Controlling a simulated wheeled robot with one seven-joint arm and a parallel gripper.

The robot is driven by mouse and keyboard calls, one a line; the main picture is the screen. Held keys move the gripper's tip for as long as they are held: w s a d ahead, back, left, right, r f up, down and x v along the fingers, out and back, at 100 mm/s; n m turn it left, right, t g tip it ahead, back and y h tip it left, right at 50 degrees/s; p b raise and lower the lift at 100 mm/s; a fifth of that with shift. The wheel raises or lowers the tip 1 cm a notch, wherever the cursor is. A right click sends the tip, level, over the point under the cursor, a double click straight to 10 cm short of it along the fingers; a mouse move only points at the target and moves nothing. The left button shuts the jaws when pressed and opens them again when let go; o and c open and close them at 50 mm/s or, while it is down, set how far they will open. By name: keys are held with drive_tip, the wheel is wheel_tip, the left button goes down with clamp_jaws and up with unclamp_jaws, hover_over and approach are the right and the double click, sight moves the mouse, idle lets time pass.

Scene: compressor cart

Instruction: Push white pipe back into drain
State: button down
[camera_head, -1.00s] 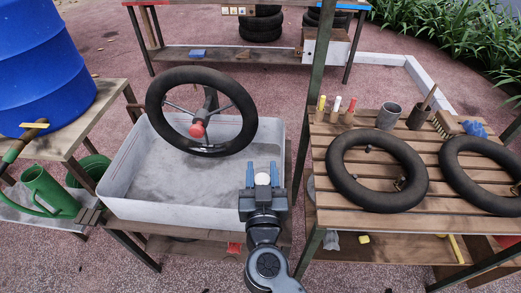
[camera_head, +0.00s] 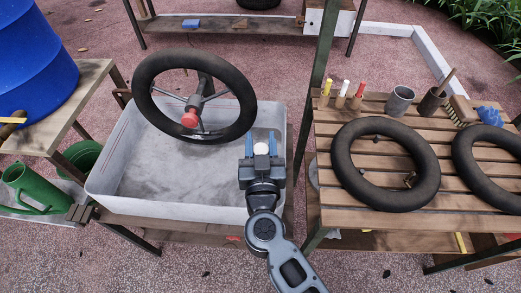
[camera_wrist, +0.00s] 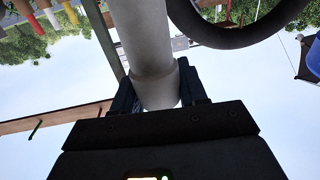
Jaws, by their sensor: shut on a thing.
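The white pipe (camera_wrist: 150,50) runs down between the fingers in the wrist view, its thicker collar nearest the palm. My gripper (camera_wrist: 160,90) is shut on it, with a dark finger on each side. In the head view my gripper (camera_head: 261,147) is at the right front corner of the grey basin (camera_head: 175,207), and only the pipe's pale round end (camera_head: 261,149) shows between the blue fingers. The drain opening is hidden, so I cannot tell how far the pipe is from it.
A wheel (camera_head: 146,78) on a stand with a red hub rises over the basin. A slatted table (camera_head: 335,205) with black tubes (camera_head: 343,170) stands right, beside a green post (camera_head: 315,100). A blue barrel (camera_head: 40,60) and green watering can (camera_head: 35,190) are left.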

wheel_tip(320, 180, down, 5)
drive_tip(key=shift+w+f, duration=0.1)
drive_tip(key=shift+f, duration=0.05)
idle(0.6)
drive_tip(key=shift+s+f+b, duration=0.15)
drive_tip(key=shift+f+b, duration=0.9)
drive_tip(key=shift+f, duration=0.4)
drive_tip(key=shift+s+f+b, duration=0.1)
drive_tip(key=shift+f+b, duration=0.9)
drive_tip(key=shift+f, duration=0.4)
drive_tip(key=shift+p, duration=0.95)
